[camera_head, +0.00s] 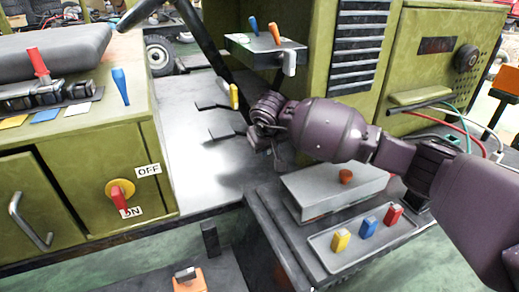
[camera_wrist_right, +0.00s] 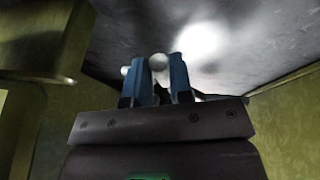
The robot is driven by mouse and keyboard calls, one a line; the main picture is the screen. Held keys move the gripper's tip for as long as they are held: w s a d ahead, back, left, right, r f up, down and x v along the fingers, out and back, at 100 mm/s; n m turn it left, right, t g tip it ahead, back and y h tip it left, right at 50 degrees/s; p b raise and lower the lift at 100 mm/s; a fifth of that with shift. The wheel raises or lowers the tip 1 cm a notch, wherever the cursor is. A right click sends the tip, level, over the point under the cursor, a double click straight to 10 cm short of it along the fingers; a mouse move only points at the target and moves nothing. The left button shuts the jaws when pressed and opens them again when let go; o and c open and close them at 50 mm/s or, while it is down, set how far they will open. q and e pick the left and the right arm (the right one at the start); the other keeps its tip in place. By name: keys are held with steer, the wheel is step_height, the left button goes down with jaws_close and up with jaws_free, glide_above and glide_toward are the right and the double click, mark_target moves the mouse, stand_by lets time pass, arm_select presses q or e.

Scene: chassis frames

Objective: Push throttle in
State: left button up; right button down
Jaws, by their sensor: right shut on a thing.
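In the wrist view, a pale grey round knob (camera_wrist_right: 158,62) shows at the tips of my right gripper (camera_wrist_right: 164,72), whose two blue fingers are closed with a narrow gap between them. A second pale round end (camera_wrist_right: 125,71) shows just left of the fingers. I take the knob to be the throttle, though no label shows. In the head view, my right gripper (camera_head: 262,138) is low beside the green housing, over the grey metal floor. Its fingertips and the knob are hidden there. My left gripper is not in view.
A lever box (camera_head: 262,52) with blue and orange levers stands above my right gripper. A yellow-tipped lever (camera_head: 234,96) is close behind it. A grey box with a red knob (camera_head: 346,177) and a switch tray (camera_head: 330,262) lie under my right arm. A green cabinet (camera_head: 98,165) stands left.

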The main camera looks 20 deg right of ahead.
steer(key=shift+d, duration=1)
steer(key=c, duration=1.3)
jaws_free()
steer(key=shift+d, duration=0.1)
steer(key=shift+o, duration=1.4)
steer(key=shift+d, duration=0.1)
steer(key=shift+r, duration=0.1)
